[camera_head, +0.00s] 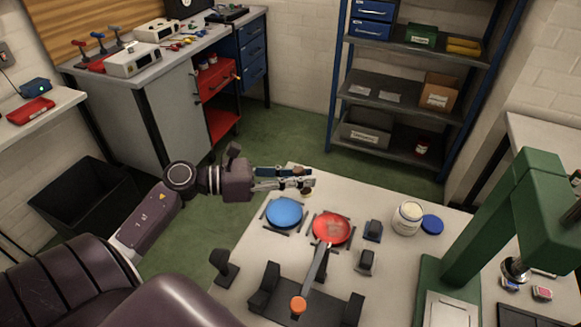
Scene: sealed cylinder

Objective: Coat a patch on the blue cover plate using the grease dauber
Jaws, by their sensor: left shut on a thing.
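The blue cover plate (284,212) is a round disc lying flat between dark holders on the near table. My left gripper (303,179) reaches in from the left, above and just behind the blue plate, apart from it. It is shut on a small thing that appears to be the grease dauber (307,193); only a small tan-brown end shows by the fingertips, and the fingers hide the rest. An open jar (408,217) with pale contents stands to the right, its blue lid (432,225) beside it. My right gripper is not in view.
A red disc (331,228) with a paler patch lies right of the blue plate. An orange-knobbed lever (299,304) rises near the front among dark fixtures. A green press (535,215) stands at the right. A shelf (400,100) stands behind.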

